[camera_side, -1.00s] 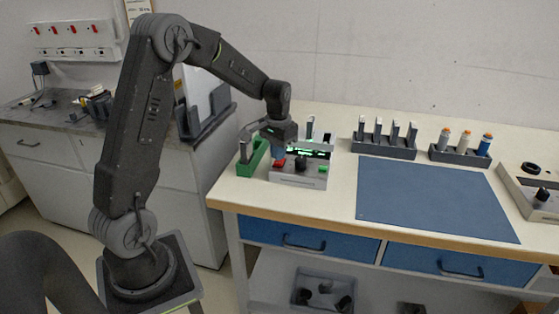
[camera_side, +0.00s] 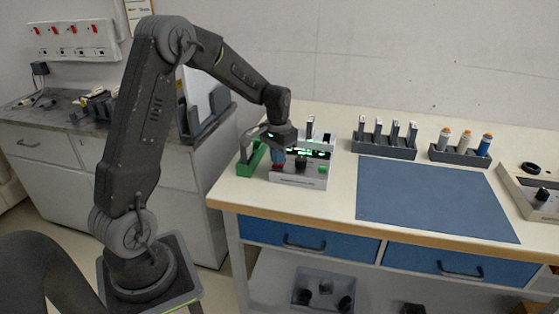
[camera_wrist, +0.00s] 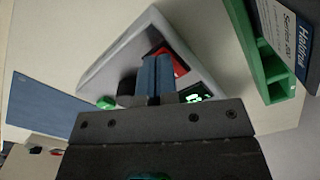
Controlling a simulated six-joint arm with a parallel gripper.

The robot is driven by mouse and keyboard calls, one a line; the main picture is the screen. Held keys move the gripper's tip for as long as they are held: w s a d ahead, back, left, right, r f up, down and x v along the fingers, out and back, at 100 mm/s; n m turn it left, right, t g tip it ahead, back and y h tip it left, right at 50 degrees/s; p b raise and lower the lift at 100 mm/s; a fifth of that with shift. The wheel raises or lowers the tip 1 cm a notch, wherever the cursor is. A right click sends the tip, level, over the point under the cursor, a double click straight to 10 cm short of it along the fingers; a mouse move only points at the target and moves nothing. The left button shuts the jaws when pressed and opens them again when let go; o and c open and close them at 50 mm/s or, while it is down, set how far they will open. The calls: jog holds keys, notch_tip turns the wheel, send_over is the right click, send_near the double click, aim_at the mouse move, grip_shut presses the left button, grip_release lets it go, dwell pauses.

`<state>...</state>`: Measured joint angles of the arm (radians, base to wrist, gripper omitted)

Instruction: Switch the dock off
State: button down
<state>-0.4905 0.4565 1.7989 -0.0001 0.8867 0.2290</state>
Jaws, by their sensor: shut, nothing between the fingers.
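The dock (camera_side: 299,180) is a light grey box near the left end of the worktop. Its front carries a red rocker switch (camera_side: 278,168), a black knob (camera_side: 301,163) and a green button (camera_side: 323,169). A lit green display (camera_side: 318,154) shows behind them. My gripper (camera_side: 279,160) points down over the dock's left side, at the red switch. In the wrist view the shut blue fingers (camera_wrist: 155,72) lie right beside the red switch (camera_wrist: 178,62) and partly cover it; I cannot tell whether they touch. The green button also shows there (camera_wrist: 106,102).
A green holder (camera_side: 252,160) stands close to the dock's left, with a labelled item in it in the wrist view. Dark racks with upright pieces (camera_side: 384,148) and bottles (camera_side: 460,153) stand at the back. A blue mat (camera_side: 430,200) lies clear to the right.

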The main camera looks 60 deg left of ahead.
jog(key=shift+f, duration=0.15)
jog(key=shift+r, duration=3.5)
jog(key=shift+d+r, duration=0.15)
jog(key=s+d+r+m+t, duration=0.1)
jog(key=s+d+r, duration=0.3)
jog(key=s+d, duration=0.6)
jog(key=s+d+r+m+t, duration=0.2)
jog(key=s+d+r+t, duration=0.2)
jog(key=s+d, duration=0.6)
jog(key=shift+d+t, duration=0.3)
jog(key=shift+d, duration=0.05)
